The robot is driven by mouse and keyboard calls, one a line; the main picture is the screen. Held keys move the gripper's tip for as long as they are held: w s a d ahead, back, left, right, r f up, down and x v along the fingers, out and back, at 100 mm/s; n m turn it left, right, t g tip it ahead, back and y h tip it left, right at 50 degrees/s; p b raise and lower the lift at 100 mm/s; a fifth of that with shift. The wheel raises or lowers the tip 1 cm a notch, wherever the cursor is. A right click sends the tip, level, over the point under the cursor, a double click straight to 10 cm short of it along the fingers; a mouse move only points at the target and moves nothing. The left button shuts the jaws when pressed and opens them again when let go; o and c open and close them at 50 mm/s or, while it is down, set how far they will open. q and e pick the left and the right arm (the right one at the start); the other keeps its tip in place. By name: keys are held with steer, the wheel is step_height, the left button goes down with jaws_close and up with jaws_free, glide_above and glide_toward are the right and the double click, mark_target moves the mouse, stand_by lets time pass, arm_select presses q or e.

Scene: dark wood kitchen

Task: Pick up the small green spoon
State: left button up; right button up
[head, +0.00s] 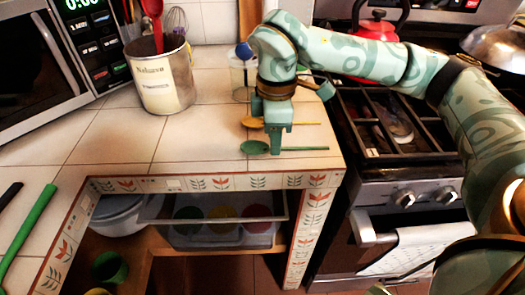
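A small green spoon (310,149) lies on the white tiled counter close to its front edge, bowl to the left and handle to the right. My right gripper (277,150) points down over this spoon, with its fingertips at the handle just right of the bowl. I cannot tell whether the fingers are apart or closed on the handle, or whether they touch it. My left gripper is not in view.
A utensil tin (163,82) and a microwave (48,65) stand at the left. A clear jar (240,78) is behind my gripper. The stove (400,170), with a red kettle (378,28), is at the right. Counter tiles left of the spoons are clear.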

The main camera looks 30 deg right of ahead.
steer(key=shift+f, duration=0.65)
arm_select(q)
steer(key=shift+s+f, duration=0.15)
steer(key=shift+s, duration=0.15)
arm_select(e)
steer(key=shift+r, duration=0.15)
jaws_close()
